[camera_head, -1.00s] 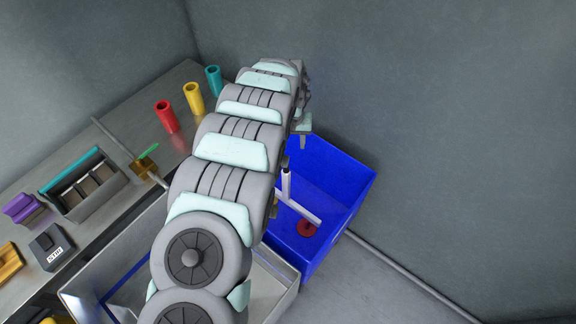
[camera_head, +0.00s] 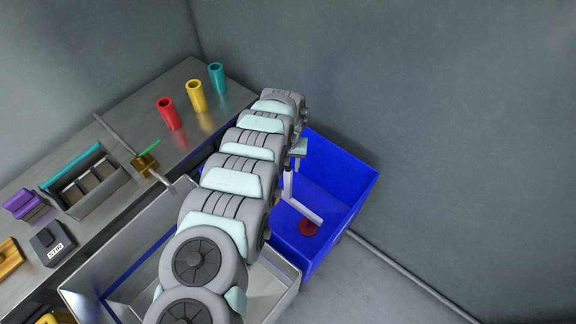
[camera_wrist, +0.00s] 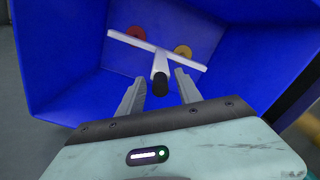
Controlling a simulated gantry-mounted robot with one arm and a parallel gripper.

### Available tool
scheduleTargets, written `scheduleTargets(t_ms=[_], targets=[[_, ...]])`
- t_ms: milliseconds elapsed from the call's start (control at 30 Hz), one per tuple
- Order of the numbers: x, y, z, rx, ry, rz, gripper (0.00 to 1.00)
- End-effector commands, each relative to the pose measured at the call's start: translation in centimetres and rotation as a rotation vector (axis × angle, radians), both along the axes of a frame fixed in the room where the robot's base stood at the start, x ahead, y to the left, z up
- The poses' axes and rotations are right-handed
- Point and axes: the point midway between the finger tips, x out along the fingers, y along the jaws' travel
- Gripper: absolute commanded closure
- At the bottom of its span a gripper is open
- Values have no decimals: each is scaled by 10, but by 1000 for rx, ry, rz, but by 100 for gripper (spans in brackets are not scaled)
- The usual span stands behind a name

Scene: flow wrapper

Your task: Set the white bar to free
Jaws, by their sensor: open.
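The white bar (camera_wrist: 157,50) is a T-shaped piece with a long crosspiece and a short stem ending in a black tip (camera_wrist: 160,85). It shows over the inside of the blue bin, and part of it shows in the head view (camera_head: 304,211). My gripper (camera_wrist: 159,76) is open, one finger on each side of the black-tipped stem, with visible gaps. I cannot tell whether it touches the stem. In the head view my gripper is small and partly hidden by my arm above the bin.
The blue bin (camera_head: 345,200) has a red disc (camera_head: 307,228) inside; the wrist view also shows a yellow disc (camera_wrist: 183,51). A grey metal tray (camera_head: 85,292) stands left of the bin. Red (camera_head: 168,113), yellow (camera_head: 196,96) and teal (camera_head: 217,78) cylinders stand on the bench.

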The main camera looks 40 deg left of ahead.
Motion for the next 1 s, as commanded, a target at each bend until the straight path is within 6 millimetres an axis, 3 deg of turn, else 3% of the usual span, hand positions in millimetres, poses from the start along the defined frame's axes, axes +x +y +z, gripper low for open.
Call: scheduleTargets(t_ms=[467,1000], targets=[[0,1,-8,2,-2,2,59],[0,1,-8,1,-2,2,100]])
